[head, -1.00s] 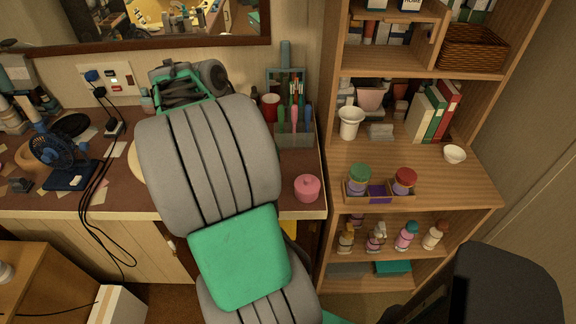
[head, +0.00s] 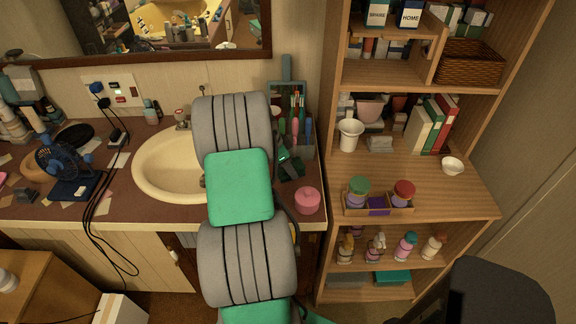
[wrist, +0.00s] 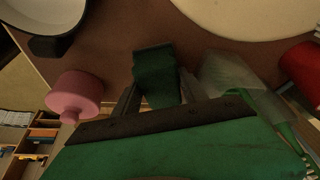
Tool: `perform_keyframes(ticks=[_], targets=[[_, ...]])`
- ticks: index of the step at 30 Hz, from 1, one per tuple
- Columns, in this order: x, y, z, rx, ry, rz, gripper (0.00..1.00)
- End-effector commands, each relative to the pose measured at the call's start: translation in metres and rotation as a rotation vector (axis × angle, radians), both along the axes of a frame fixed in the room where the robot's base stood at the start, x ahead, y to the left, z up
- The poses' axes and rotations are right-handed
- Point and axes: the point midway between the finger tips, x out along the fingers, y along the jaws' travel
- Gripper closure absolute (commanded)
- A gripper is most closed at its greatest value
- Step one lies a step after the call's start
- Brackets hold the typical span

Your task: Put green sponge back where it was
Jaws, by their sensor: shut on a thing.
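The green sponge (wrist: 154,68) is a dark green block in the middle of the wrist view. My gripper (wrist: 157,94) is shut on it, with the dark fingers on either side of its near end. The sponge is over the brown counter; I cannot tell whether it touches the surface. In the head view my gripper (head: 290,164) is at the right part of the counter, behind the pink jar (head: 307,200) and in front of the brush holder (head: 300,130). The sponge cannot be made out clearly there. The pink jar also shows left of the gripper in the wrist view (wrist: 76,95).
The cream sink (head: 160,178) is left of my arm. A red cup (wrist: 305,68) and a clear object (wrist: 225,75) are close on the right in the wrist view. A wooden shelf (head: 440,185) stands right of the counter. A fan and cables lie at the left.

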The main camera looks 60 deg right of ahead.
Motion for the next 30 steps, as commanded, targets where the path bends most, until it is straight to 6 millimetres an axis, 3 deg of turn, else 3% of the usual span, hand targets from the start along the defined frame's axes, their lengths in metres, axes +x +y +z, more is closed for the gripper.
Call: perform_keyframes(ticks=[7, 8, 15, 26, 30], targets=[[0.0, 0.0, -0.004, 0.0, 0.0, 0.0, 0.88], [0.0, 0.0, -0.003, 0.0, 0.0, 0.0, 0.48], [0.0, 0.0, -0.002, 0.0, 0.0, 0.0, 0.29], [0.002, 0.001, 0.007, -0.001, -0.001, 0.002, 0.28], [0.011, 0.01, 0.034, -0.004, -0.003, 0.003, 0.28]])
